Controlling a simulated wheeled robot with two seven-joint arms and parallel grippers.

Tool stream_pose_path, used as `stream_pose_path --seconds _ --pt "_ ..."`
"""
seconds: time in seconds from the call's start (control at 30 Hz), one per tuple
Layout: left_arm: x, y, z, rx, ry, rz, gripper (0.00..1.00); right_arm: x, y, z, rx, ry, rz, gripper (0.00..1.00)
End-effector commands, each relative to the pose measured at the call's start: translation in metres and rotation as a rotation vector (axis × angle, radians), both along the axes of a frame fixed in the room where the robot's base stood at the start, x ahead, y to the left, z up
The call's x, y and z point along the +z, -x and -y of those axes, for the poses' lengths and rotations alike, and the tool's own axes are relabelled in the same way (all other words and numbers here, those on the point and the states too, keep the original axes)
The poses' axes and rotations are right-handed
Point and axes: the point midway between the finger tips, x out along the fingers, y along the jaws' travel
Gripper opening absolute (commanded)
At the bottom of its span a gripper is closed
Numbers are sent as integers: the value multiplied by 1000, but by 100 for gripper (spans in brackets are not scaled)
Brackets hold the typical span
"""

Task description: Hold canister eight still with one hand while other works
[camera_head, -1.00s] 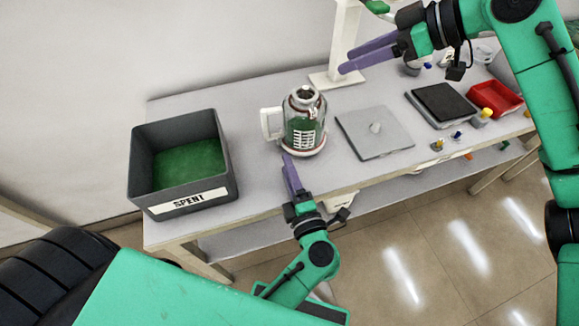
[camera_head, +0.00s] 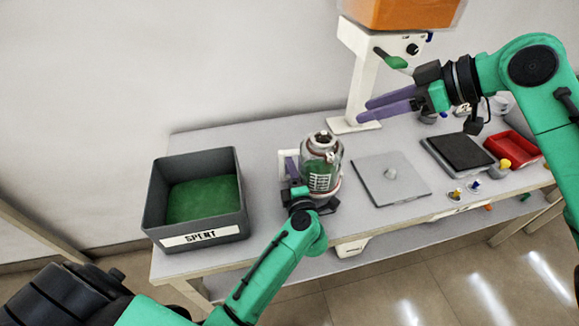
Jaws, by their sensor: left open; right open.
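A glass canister (camera_head: 322,165) with green contents, a white label and a pale side handle stands upright on the table (camera_head: 265,170). No number can be read on it. My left gripper (camera_head: 292,175) is open at the canister's front left, close against it; whether it touches cannot be told, as the far finger is partly hidden. My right gripper (camera_head: 362,110) is open and empty, its purple fingers pointing left above the back of the table, near the white post.
A dark bin (camera_head: 200,232) marked SPENT, lined green, stands left. A grey plate (camera_head: 405,190) with a knob lies right of the canister. Further right are a black pad (camera_head: 460,153), a red tray (camera_head: 513,147) and small knobs. A white stand (camera_head: 362,75) rises at the back.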

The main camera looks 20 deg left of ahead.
Motion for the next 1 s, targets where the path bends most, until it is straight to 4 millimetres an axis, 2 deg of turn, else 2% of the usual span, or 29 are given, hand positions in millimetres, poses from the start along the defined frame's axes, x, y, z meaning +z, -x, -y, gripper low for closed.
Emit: stream_pose_path --seconds 0.07,0.2,1.0 --pt "0 0 0 0 0 0 48 0 0 0 0 0 0 50" --pt "0 0 0 0 0 0 0 0 0 0 0 0 0 50" --pt "0 1 0 1 -1 -1 0 0 0 0 0 0 0 50"
